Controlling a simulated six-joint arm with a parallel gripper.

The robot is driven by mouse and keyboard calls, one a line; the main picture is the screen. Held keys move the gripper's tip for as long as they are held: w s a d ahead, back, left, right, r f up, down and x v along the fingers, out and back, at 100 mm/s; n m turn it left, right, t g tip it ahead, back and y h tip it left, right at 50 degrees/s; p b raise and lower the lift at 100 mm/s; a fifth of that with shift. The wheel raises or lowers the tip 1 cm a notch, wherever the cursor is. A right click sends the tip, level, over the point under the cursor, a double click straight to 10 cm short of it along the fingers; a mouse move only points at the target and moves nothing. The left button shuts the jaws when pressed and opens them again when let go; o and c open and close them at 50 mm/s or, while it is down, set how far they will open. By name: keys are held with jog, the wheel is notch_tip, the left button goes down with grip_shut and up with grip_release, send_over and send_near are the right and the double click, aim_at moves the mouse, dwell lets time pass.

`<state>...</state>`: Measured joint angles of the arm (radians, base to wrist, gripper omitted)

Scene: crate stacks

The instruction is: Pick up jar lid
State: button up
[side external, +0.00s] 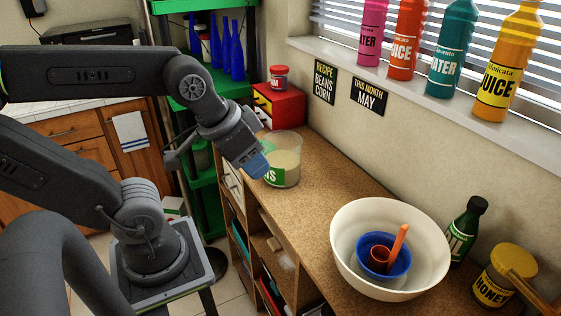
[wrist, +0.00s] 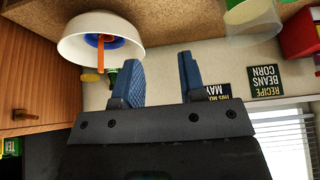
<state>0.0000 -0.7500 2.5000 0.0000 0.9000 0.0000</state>
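I cannot make out a loose jar lid in either view. An open glass jar (side external: 285,168) with a green label and pale contents stands on the counter; part of it also shows in the wrist view (wrist: 252,22). A honey jar (side external: 492,289) has a yellow lid (side external: 514,261) at the right. A small red-lidded jar (side external: 279,78) stands on the red box. My gripper (side external: 260,168) is in front of the glass jar's left side in the side view; whether they touch is unclear. In the wrist view my gripper (wrist: 160,62) is open, with nothing between its blue fingers.
A white bowl (side external: 432,230) holds a blue bowl (side external: 405,248), an orange cup and an orange utensil. A green bottle (side external: 468,227) stands behind it. The red box (side external: 283,107) is at the counter's (side external: 325,188) far end. Several bottles line the windowsill. Counter between jar and bowl is clear.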

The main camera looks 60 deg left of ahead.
jog(key=o, duration=0.3)
jog(key=w+a+r+n+g+y, duration=0.1)
jog(key=w+a+n+g, duration=0.3)
jog(key=w+a+n, duration=0.75)
jog(key=w+a+f+n+g+h, duration=0.1)
jog(key=w+a+f, duration=0.15)
jog(key=a, duration=0.75)
jog(key=w+a+f+n+g, duration=0.1)
jog(key=w+a+f, duration=0.15)
jog(key=a, duration=0.75)
jog(key=f, duration=0.6)
jog(key=a+f, duration=0.1)
jog(key=f, duration=0.1)
jog(key=shift+s+f, duration=0.1)
jog(key=shift+f, duration=0.3)
jog(key=shift+s+a+f, duration=0.1)
jog(key=shift+s+f, duration=0.1)
jog(key=shift+f, duration=1.25)
jog(key=shift+s+a+f, duration=0.1)
jog(key=shift+s+f, duration=0.05)
jog(key=shift+f, duration=1.3)
